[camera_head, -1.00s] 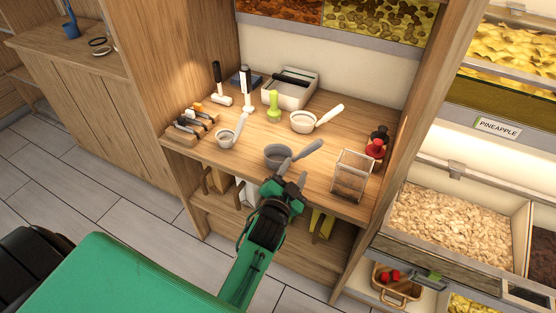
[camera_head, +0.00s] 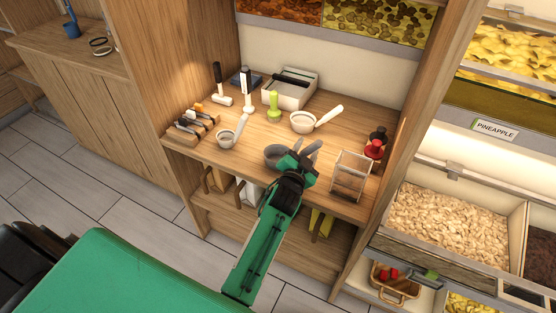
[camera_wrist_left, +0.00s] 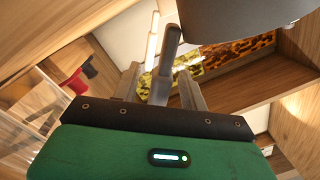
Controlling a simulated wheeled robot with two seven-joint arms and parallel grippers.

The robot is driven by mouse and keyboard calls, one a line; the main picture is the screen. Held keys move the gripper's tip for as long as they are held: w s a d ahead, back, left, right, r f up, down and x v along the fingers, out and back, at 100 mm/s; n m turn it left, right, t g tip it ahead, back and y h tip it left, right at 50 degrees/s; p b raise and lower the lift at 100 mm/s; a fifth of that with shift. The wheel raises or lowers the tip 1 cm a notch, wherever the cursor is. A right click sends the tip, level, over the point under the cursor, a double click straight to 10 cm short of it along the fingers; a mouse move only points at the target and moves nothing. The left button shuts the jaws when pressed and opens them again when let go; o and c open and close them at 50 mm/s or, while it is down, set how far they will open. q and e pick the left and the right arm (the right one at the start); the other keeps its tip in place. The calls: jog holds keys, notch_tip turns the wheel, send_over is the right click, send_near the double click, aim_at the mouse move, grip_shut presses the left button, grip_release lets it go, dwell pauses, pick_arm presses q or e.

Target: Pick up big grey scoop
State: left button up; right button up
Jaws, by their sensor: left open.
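The big grey scoop (camera_head: 272,154) lies on the wooden shelf near its front edge, its bowl partly hidden behind my left gripper (camera_head: 303,157). Its handle points up and to the right. In the left wrist view, the dark grey bowl (camera_wrist_left: 240,16) fills the top right, and the handle (camera_wrist_left: 170,48) runs down between the fingers of my left gripper (camera_wrist_left: 161,88). The jaws are open, with a finger on each side of the handle. My right gripper is not in view.
A white scoop (camera_head: 303,122) lies behind the grey one, and a smaller scoop (camera_head: 226,138) lies to the left. A clear box (camera_head: 350,176) and red-topped stamps (camera_head: 374,149) stand close on the right. A green stamp (camera_head: 273,106) and a white device (camera_head: 291,90) are farther back.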

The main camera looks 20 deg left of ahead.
pick_arm(q)
jog(key=shift+c, duration=0.4)
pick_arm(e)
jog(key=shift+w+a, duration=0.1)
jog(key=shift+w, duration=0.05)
pick_arm(q)
jog(key=c, duration=0.7)
grip_shut()
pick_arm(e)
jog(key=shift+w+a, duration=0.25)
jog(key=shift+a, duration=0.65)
